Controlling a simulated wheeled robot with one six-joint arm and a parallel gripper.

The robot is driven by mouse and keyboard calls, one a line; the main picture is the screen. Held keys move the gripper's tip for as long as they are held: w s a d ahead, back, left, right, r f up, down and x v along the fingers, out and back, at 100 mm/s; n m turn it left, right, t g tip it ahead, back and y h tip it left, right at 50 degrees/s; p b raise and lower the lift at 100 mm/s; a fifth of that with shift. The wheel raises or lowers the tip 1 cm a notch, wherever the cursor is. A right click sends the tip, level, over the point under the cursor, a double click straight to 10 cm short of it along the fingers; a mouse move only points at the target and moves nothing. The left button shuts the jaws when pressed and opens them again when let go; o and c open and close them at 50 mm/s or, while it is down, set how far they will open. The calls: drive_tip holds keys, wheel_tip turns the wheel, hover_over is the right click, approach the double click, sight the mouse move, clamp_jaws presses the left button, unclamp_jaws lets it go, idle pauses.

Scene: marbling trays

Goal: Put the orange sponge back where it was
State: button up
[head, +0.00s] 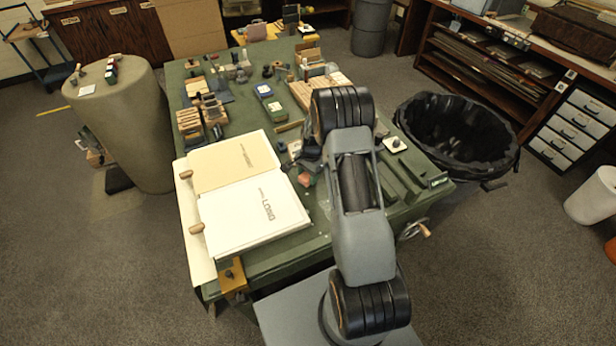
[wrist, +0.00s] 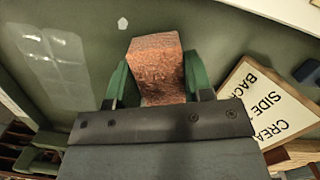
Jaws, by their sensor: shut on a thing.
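The orange sponge (wrist: 155,70) is a rough, brick-coloured block in the wrist view. It sits between the two green fingers of my gripper (wrist: 155,80), which are shut on its sides. In the head view the sponge (head: 304,179) shows as a small reddish patch at the end of my arm, just right of the open white and tan boards. My gripper (head: 307,162) is partly hidden there by my own arm. The sponge is over the green table (head: 290,255); I cannot tell whether it touches the top.
A lettered card (wrist: 268,105) lies right of the sponge in the wrist view. The large boards (head: 255,220) cover the table's near left. Wooden blocks (head: 190,122) and small tools crowd the far half. A black-lined bin (head: 458,135) stands right of the table.

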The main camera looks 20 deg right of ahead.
drive_tip(key=shift+f, duration=0.7)
drive_tip(key=shift+f, duration=0.1)
drive_tip(key=shift+f, duration=0.15)
drive_tip(key=o, duration=0.8)
drive_tip(key=shift+c, duration=0.2)
